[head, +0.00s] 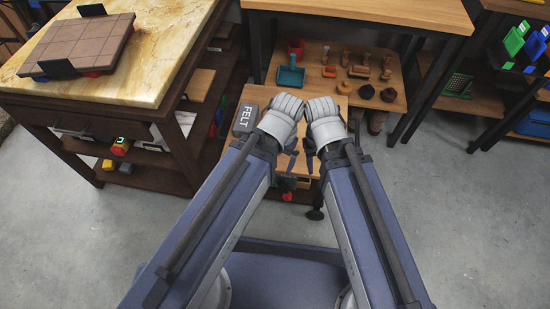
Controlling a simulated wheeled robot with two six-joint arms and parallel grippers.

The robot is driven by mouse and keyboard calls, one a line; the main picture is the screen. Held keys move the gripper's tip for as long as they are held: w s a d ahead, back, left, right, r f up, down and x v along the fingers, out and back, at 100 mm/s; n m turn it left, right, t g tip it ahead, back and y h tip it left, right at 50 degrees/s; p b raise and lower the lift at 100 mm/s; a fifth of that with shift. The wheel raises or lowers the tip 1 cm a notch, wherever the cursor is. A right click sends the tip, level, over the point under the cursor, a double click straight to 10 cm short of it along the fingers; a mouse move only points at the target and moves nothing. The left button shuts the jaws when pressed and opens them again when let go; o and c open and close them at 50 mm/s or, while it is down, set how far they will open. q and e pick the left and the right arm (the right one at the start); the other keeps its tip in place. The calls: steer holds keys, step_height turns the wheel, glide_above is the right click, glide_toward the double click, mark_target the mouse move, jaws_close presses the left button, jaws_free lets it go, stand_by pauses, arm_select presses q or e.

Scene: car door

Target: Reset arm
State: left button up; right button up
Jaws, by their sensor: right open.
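Both of my arms reach forward from the bottom of the head view, and their wrists bend inward close together near the middle. My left gripper (290,153) is partly hidden by its own wrist, and its jaw opening cannot be made out. My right gripper (311,152) is just to the right of it, open, with nothing seen between its fingers. Both grippers show over a low wooden cart (331,104). I cannot tell whether the two wrists touch.
A grey box marked FELT (246,118) sits on the cart, left of my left wrist. A marble-topped bench (140,75) with a brown tiled slab (85,45) stands at left. A wooden table (370,12) with a lower shelf of small tools is behind. Grey floor (440,220) is clear at right.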

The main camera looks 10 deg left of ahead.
steer(key=shift+r, duration=0.1)
step_height(320, 180, up, 33)
steer(key=p, duration=3.3)
steer(key=shift+a, duration=0.15)
steer(key=shift+r, duration=0.1)
